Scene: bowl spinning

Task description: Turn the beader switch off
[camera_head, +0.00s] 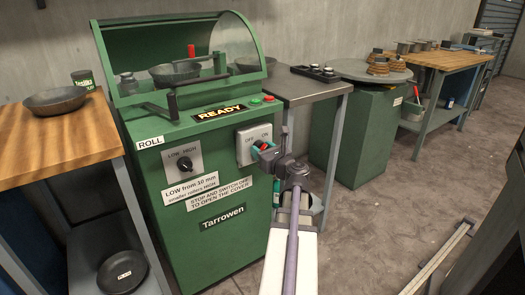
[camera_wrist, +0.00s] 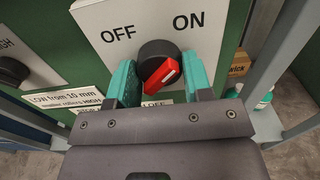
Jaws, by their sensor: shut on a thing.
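The beader is a green machine (camera_head: 210,220) with a lit READY sign. Its switch plate (camera_head: 245,151) is on the front right and also shows in the wrist view (camera_wrist: 105,17), marked OFF at left and ON at right. The switch is a black round knob (camera_wrist: 152,50) with a red lever (camera_wrist: 160,80). The lever lies slanted, with its white-marked end up and to the right, on the ON side. My gripper (camera_head: 264,150) has its teal fingers on both sides of the switch, and in the wrist view the gripper (camera_wrist: 160,62) is shut on it.
A LOW/HIGH knob (camera_head: 184,163) sits left of the switch. The clear cover (camera_head: 165,45) arches over the top, with a bowl (camera_head: 174,72) beneath it. A grey side table (camera_head: 300,90) stands close at the right. The floor (camera_head: 400,190) in front is mostly open.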

